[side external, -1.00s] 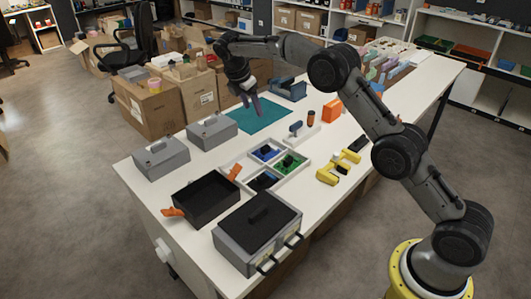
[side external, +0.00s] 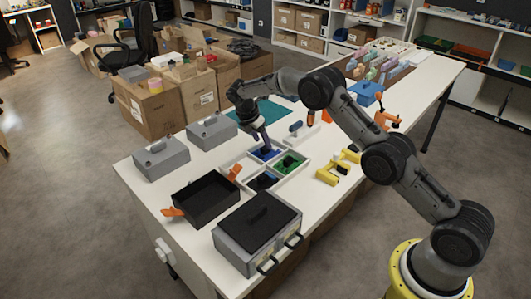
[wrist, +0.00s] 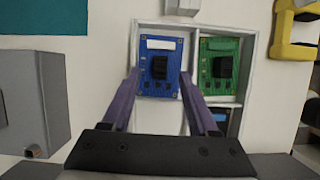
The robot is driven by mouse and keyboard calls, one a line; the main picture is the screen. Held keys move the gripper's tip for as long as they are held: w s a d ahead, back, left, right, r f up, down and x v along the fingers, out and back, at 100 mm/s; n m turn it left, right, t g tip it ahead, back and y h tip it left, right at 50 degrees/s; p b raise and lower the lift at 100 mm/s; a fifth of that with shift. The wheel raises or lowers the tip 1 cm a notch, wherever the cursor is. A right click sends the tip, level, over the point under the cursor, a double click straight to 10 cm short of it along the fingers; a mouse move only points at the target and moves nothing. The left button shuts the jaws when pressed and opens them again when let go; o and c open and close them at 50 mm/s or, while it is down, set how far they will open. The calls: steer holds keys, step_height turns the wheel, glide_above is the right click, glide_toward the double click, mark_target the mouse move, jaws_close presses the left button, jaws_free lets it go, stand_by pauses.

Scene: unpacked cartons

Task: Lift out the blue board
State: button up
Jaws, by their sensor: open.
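The blue board (wrist: 160,52) lies in the upper left compartment of the white divided tray (wrist: 192,22) in the wrist view. It has a black block in its middle and a pale label near its top edge. In the side external view the blue board (side external: 262,156) is partly hidden by my gripper (side external: 265,146). My gripper also shows in the wrist view (wrist: 160,73), its two purple fingers apart. The fingertips appear at the left and right sides of the board's lower half. Nothing is held; whether the fingers touch the board I cannot tell.
A green board (wrist: 218,64) lies in the compartment to the right, with a darker blue-edged item (wrist: 218,116) below it. Grey boxes (side external: 212,132), a black open bin (side external: 205,203) and a grey case (side external: 257,235) stand around the tray. A yellow tool (side external: 330,176) lies to its right.

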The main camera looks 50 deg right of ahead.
mark_target(265, 147)
steer(key=shift+x, duration=1.95)
jaws_close()
